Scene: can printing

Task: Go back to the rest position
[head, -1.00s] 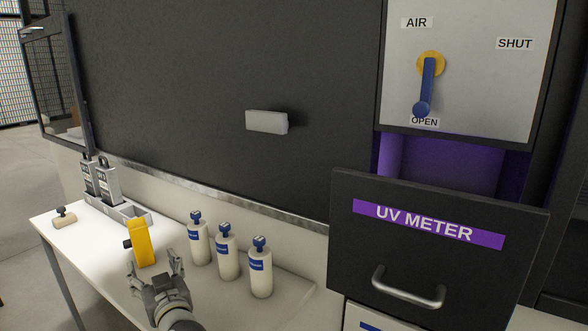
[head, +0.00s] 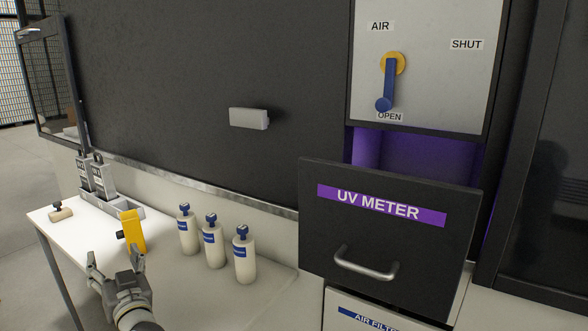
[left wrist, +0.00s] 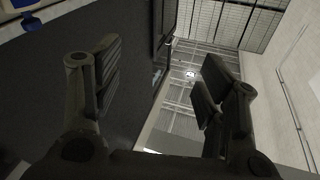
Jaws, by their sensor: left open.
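My left gripper (head: 116,272) is open and empty at the lower left of the head view. It is over the front part of the white table, in front of a yellow device (head: 133,232) and apart from it. In the left wrist view its two fingers (left wrist: 155,80) stand wide apart with nothing between them; a dark panel and the room's ceiling show beyond. My right gripper shows in neither view.
Three white bottles (head: 214,243) stand on the table (head: 165,290). A grey holder (head: 122,205) and a stamp-like tool (head: 60,211) are further left. The UV METER drawer (head: 385,240) juts out at right, under the blue AIR lever (head: 389,85).

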